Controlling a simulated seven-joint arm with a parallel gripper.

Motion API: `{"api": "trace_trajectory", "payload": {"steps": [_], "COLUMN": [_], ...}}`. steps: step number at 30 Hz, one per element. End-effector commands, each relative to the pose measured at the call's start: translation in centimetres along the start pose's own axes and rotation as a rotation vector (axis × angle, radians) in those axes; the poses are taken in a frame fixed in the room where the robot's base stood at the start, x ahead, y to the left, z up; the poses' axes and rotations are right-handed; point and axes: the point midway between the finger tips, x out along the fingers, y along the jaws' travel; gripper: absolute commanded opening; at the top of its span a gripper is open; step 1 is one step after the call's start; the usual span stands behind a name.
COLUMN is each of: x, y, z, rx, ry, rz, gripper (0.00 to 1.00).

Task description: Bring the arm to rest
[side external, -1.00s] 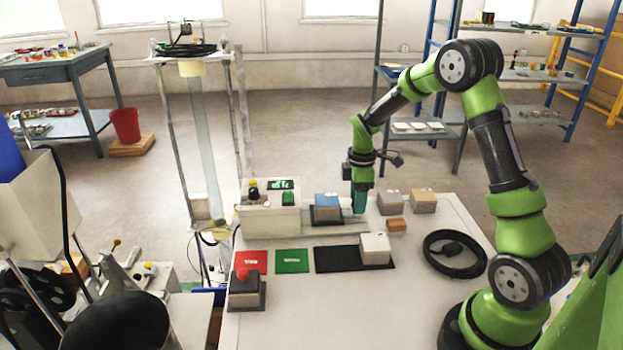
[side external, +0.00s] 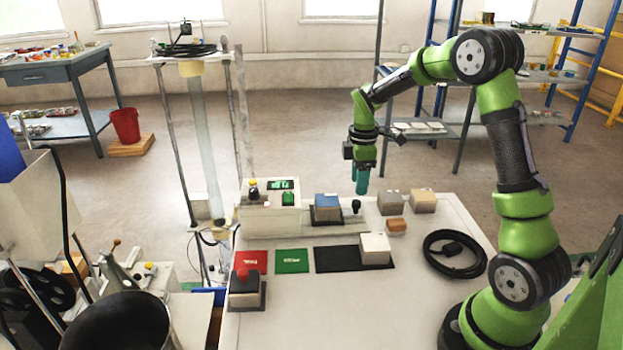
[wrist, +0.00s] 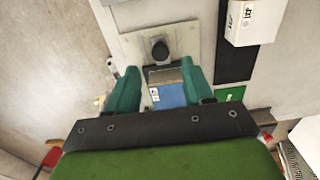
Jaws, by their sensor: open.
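My gripper (side external: 362,184) hangs above the back of the white table (side external: 300,320), pointing down, its green fingers clear of everything. In the wrist view my gripper (wrist: 158,75) has its two fingers spread apart with nothing held between them. Below it a black knob (side external: 356,207) stands upright on a pale plate; the knob also shows in the wrist view (wrist: 160,49). Left of the knob sits a block with a blue top (side external: 327,200), partly between the fingers in the wrist view (wrist: 172,95).
A white block (side external: 375,246) sits on a black mat (side external: 330,259), beside green (side external: 292,261) and red (side external: 252,262) mats. Grey-brown blocks (side external: 423,202) and an orange block (side external: 397,226) stand right. A cable coil (side external: 455,255) lies near my base. Air around my gripper is clear.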

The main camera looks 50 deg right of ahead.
Motion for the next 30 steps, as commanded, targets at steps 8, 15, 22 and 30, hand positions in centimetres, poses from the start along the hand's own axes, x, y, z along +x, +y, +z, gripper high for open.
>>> {"api": "trace_trajectory", "payload": {"steps": [8, 15, 22, 30], "x": [0.3, -1.7, -6.9, -11.5], "y": [-0.1, -4.4, -11.4, -20.6], "z": [0.0, -0.7, -2.3, -2.6], "rx": [0.136, 0.548, 0.911, 1.175], "ry": [0.004, 0.067, 0.226, 0.482], "rz": [0.0, 0.005, 0.029, -0.017], "gripper": [0.51, 0.51, 0.51, 0.51]}}
